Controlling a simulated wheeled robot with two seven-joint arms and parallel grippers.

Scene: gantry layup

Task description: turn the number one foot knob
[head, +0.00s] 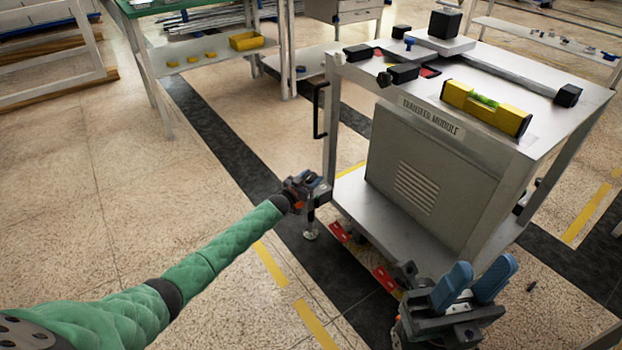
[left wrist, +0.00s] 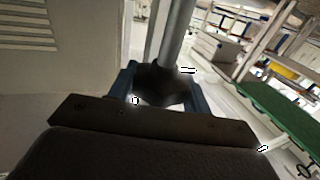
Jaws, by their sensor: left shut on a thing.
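The cart labelled transfer module (head: 425,160) stands at centre right in the head view. My left gripper (head: 314,187) is at its near left corner leg, just above a foot pad (head: 311,234) on the floor. In the left wrist view the blue fingers (left wrist: 160,88) sit on both sides of a dark foot knob (left wrist: 160,82) under a grey post (left wrist: 174,35), and are shut on it. In the head view the gripper hides the knob. My right gripper (head: 474,284) is at the bottom right, its blue fingers apart and empty.
A yellow spirit level (head: 487,106) with a green vial lies on the cart top, among black blocks. Red pieces (head: 340,232) lie on the floor beside the cart. A green table (head: 150,8) stands at the back left.

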